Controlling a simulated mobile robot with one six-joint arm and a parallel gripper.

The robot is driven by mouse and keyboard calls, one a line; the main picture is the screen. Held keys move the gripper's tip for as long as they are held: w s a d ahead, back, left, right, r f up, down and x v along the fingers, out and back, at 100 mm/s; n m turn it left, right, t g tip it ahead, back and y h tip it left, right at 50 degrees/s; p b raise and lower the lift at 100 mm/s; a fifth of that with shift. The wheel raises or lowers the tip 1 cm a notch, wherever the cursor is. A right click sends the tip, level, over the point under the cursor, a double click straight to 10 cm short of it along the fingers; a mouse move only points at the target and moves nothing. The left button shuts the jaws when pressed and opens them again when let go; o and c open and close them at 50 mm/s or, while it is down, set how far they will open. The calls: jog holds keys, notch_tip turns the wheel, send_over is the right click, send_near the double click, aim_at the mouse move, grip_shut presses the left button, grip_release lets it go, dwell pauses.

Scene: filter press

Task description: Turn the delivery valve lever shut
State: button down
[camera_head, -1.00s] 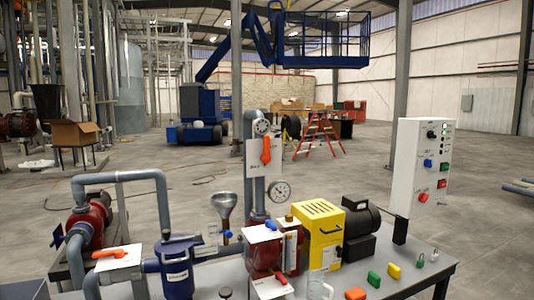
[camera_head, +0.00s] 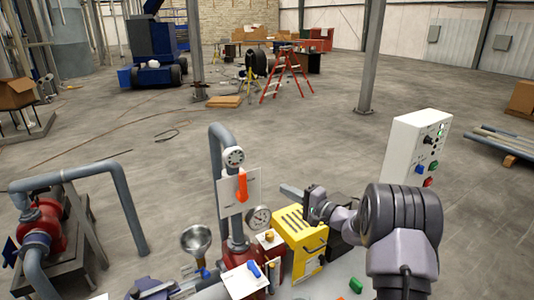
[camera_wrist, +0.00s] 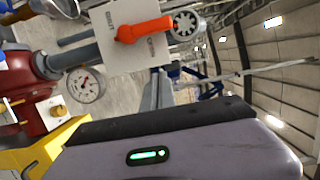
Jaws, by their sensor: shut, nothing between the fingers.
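An orange lever (camera_head: 242,186) sits on a white plate (camera_head: 228,197) on the upright grey pipe. In the head view it stands roughly upright, in line with the pipe.
A pressure gauge (camera_head: 258,218) sits just below the plate, with a round white fitting (camera_head: 234,157) above. The yellow box (camera_head: 300,241) stands below my gripper, a funnel (camera_head: 196,240) to the left. A white control box (camera_head: 404,150) stands behind my arm at right.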

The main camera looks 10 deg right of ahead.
aim_at(242, 189)
jog(key=w+a+p, duration=0.2)
jog(key=w+a, duration=0.4)
jog(key=a, duration=0.3)
jog(key=shift+a, duration=0.15)
